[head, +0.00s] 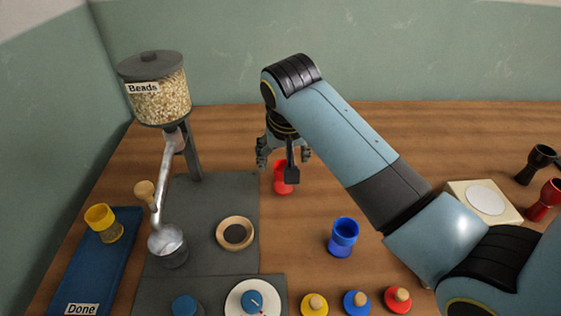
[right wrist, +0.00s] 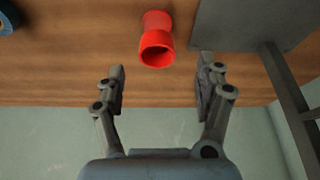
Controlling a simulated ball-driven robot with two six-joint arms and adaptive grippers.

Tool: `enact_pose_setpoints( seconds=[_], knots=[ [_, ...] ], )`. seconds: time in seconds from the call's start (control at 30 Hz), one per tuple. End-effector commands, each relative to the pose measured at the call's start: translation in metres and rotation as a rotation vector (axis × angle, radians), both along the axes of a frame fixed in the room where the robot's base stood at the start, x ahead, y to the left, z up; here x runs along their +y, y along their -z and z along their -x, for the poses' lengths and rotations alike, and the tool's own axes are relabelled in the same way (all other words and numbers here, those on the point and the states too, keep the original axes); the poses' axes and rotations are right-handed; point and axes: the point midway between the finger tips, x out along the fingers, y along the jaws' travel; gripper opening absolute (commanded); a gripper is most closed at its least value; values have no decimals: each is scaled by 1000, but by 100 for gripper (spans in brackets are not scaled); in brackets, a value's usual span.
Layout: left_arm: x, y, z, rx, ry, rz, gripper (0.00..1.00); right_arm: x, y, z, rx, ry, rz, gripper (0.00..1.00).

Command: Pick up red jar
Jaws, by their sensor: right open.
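The red jar (head: 281,182) stands on the wooden table in the head view, just right of the dark grey mat and partly hidden by my right gripper. In the right wrist view the red jar (right wrist: 157,42) has a flared, hollow end and lies between and beyond the fingertips. My right gripper (head: 284,157) points down above and behind the jar in the head view. Its fingers (right wrist: 160,80) are spread apart with nothing between them at the tips. My left gripper is not in view.
A bead dispenser (head: 158,92) stands at the left by the grey mat (head: 200,200). A blue jar (head: 343,236) stands front right of the red one. A blue tray (head: 95,268) holds a yellow jar (head: 103,222). Several knobbed lids (head: 398,298) line the front.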

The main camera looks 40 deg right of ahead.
Motion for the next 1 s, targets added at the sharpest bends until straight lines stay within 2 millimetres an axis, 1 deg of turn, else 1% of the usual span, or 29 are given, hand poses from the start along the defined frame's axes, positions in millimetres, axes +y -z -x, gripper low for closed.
enact_pose_setpoints(
  seconds=[0.07,0.13,0.3,0.43,0.57,0.73,0.8,0.9,1.0],
  knots=[
    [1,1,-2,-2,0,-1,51,0,-1,-2,-5,1,-1,71],
    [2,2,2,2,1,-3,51,-1,4,-5,-7,1,0,71],
    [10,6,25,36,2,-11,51,-7,32,-14,-5,1,0,71],
    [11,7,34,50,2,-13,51,-9,45,-20,-8,1,-1,71],
    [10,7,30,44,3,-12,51,-12,54,-22,-7,2,-1,71],
    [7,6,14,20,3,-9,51,-20,80,-25,-4,2,1,71],
    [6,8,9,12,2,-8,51,-21,90,-29,-6,1,0,71],
    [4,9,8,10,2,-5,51,-22,97,-31,-7,1,0,71],
    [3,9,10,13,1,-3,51,-23,99,-32,-8,0,-1,71]
  ],
)
